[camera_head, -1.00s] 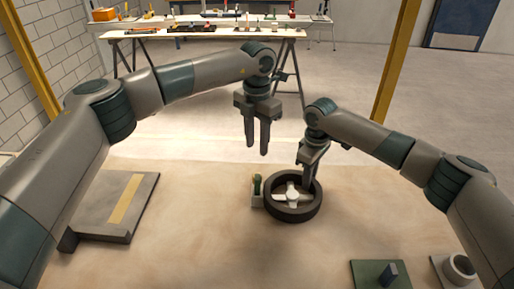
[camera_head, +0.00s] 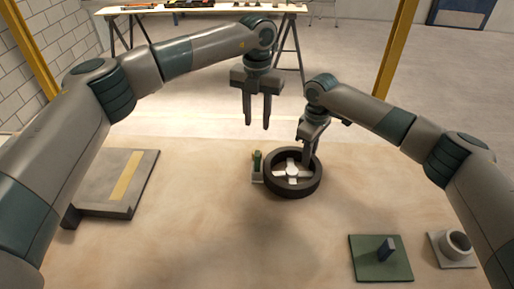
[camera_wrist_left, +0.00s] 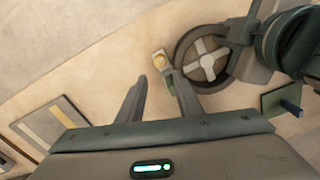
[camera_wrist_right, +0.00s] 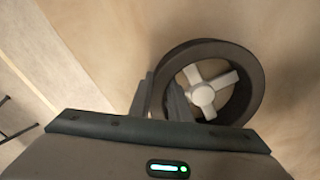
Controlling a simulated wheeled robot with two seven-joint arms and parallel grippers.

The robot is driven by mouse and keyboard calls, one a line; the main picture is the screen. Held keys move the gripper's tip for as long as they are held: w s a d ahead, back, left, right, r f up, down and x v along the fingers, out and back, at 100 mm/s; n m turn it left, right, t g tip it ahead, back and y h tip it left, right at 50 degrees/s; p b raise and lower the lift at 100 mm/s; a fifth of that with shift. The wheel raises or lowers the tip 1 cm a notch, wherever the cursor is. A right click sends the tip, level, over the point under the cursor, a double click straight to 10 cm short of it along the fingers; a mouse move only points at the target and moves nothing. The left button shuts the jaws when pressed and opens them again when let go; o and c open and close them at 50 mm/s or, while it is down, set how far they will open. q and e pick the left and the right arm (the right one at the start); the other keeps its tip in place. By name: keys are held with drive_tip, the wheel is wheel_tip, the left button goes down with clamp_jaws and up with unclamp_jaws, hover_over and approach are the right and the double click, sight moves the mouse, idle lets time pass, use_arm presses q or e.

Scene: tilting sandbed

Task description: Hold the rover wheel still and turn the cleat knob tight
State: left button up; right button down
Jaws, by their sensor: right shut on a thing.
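The rover wheel (camera_head: 300,190), a dark ring with pale spokes, lies flat on the sand; both wrist views show it too, left (camera_wrist_left: 190,78) and right (camera_wrist_right: 256,75). My right gripper (camera_head: 307,160) is shut on its far-right rim in the head view; the rim sits between the fingers in the right wrist view (camera_wrist_right: 161,82). My left gripper (camera_head: 256,126) is open and empty, above and beyond the cleat, fingers pointing down.
A grey slab with a tan stripe (camera_head: 126,176) lies at the left. A green plate with a dark block (camera_head: 366,262) and a pale block with a round ring (camera_head: 455,245) are at front right. The sand in front of the wheel is clear. A workbench (camera_head: 203,9) stands behind.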

use_arm(q)
drive_tip(key=shift+f, duration=0.1)
idle(0.3)
wheel_tip(320, 180, down, 12)
drive_tip(key=shift+r, duration=0.1)
idle(0.6)
drive_tip(key=shift+c, duration=0.3)
drive_tip(key=c, duration=0.7)
